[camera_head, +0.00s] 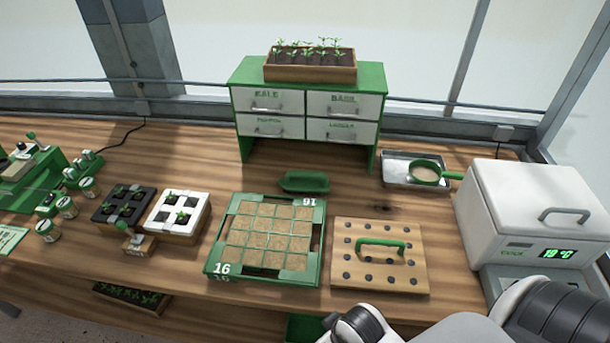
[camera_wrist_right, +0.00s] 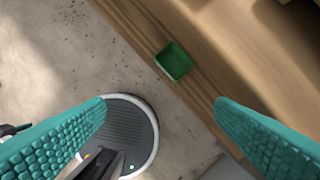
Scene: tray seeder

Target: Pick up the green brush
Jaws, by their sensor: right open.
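I cannot make out a clear green brush. A small green item (camera_head: 305,182) lies on the wooden table behind the seed tray, below the drawer cabinet. Its shape is scoop-like or brush-like, and I cannot tell which. My right gripper (camera_wrist_right: 160,112) is open and empty in the right wrist view, with its teal ridged fingers far apart. It points down over the floor beside the table edge, away from the green item. In the head view my right arm is at the bottom right. My left gripper is not in view.
The green seed tray (camera_head: 212,268) fills the middle of the table, beside a peg board (camera_head: 345,280) with a green handle. A green bin (camera_wrist_right: 174,61) is below the table edge.

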